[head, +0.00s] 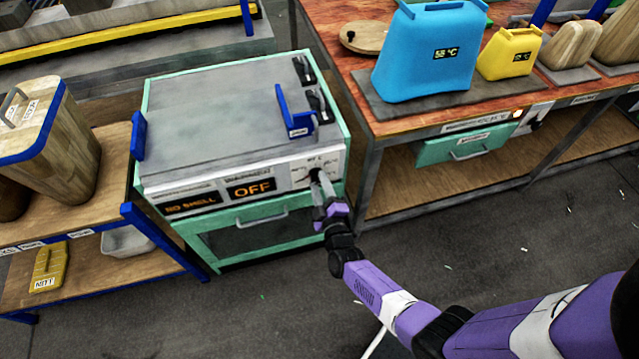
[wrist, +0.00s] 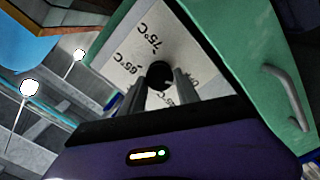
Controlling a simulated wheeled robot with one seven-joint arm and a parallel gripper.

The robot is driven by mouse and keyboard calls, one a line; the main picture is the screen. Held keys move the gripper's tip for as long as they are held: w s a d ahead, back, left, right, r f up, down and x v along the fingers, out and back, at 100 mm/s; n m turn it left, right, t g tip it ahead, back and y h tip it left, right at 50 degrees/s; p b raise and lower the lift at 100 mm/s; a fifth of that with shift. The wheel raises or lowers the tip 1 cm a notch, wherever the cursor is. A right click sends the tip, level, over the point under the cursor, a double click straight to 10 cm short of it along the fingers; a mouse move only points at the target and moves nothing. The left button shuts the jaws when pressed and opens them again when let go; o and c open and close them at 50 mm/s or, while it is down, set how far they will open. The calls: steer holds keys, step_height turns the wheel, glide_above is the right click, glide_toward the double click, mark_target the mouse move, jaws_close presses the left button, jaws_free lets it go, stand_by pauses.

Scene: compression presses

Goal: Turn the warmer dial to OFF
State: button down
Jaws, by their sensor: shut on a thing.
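The warmer (head: 225,110) is a grey-topped box with a green frame. Its front panel has one display reading NO SHELL (head: 192,202) and another reading OFF (head: 250,188). The dial (wrist: 160,76) is a dark round knob on the white panel at the right end of the front. Marks of 65°C and 75°C show around it in the wrist view; other marks are partly hidden by my fingers. My gripper (head: 318,182) is at the dial, its fingers on either side, shut on it. It also shows in the wrist view (wrist: 168,85). The dial's pointer is hidden.
A green drawer with a handle (head: 262,216) is below the panel. A blue bracket (head: 296,115) and black clips stand on the warmer's top. To the right, a wooden bench (head: 400,122) carries a blue container (head: 425,60) and a yellow one (head: 508,55). Open floor lies in front.

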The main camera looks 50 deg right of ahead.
steer(key=shift+f+n, duration=0.15)
steer(key=shift+n, duration=0.15)
steer(key=c, duration=0.9)
jaws_free()
steer(key=shift+s+a, duration=0.1)
steer(key=v, duration=0.7)
steer(key=shift+s+a, duration=0.15)
steer(key=shift+s, duration=0.15)
